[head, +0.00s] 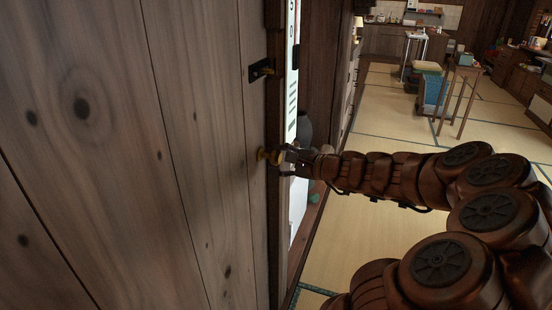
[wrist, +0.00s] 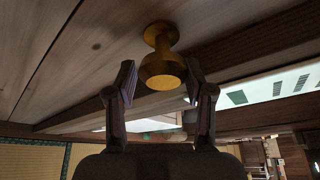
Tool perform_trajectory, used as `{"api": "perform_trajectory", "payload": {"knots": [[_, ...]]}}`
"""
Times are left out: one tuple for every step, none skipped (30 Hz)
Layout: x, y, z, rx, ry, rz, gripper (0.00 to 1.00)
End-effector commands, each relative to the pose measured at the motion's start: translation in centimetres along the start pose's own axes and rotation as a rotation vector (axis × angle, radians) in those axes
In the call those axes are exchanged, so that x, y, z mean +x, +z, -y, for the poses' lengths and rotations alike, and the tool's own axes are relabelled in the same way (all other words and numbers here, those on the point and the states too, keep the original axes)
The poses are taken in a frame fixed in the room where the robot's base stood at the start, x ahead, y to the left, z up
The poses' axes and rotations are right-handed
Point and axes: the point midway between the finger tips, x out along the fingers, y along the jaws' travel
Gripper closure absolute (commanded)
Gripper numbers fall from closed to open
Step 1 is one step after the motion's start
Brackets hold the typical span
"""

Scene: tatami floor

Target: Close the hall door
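The wooden plank door (head: 130,130) fills the left of the head view, and its planks also show at the top of the wrist view (wrist: 50,50). A brass round knob (head: 265,155) sticks out near the door's right edge. In the wrist view the knob (wrist: 162,68) stands at the fingertips, roughly midway between them. My gripper (head: 283,158) is at the knob, reaching in from the right. In the wrist view my gripper (wrist: 162,82) is open, with a gap showing between each finger and the knob. A dark latch (head: 261,70) sits above the knob.
A white panel with dark marks (head: 292,90) and a dark vase (head: 304,127) show just past the door's edge. Tatami floor (head: 385,130) is open behind my arm. A small wooden table (head: 463,85) and a blue stool (head: 432,90) stand farther back.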

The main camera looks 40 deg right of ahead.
Motion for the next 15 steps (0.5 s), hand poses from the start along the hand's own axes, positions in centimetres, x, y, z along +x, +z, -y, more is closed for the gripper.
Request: {"api": "perform_trajectory", "payload": {"knots": [[0.02, -0.08, -0.05, 0.000, 0.000, -0.001, 0.43], [0.04, -0.04, -0.03, 0.001, -0.001, 0.000, 0.40], [0.06, 0.01, -0.01, 0.001, -0.001, 0.001, 0.36], [0.09, 0.06, 0.00, 0.001, -0.001, 0.002, 0.33], [0.10, 0.09, 0.03, 0.001, -0.001, 0.002, 0.30], [0.12, 0.13, 0.04, 0.000, -0.001, 0.003, 0.30], [0.13, 0.16, 0.05, 0.001, -0.002, 0.004, 0.30], [0.14, 0.18, 0.07, 0.000, -0.002, 0.004, 0.30], [0.15, 0.21, 0.09, 0.000, -0.002, 0.005, 0.30], [0.16, 0.22, 0.10, 0.001, -0.002, 0.005, 0.30], [0.16, 0.24, 0.11, 0.000, -0.002, 0.005, 0.30], [0.16, 0.25, 0.12, 0.001, -0.002, 0.005, 0.30], [0.16, 0.26, 0.13, 0.000, -0.003, 0.005, 0.30], [0.15, 0.27, 0.14, 0.000, -0.003, 0.006, 0.30], [0.09, 0.27, 0.15, 0.000, -0.003, 0.006, 0.30]]}}
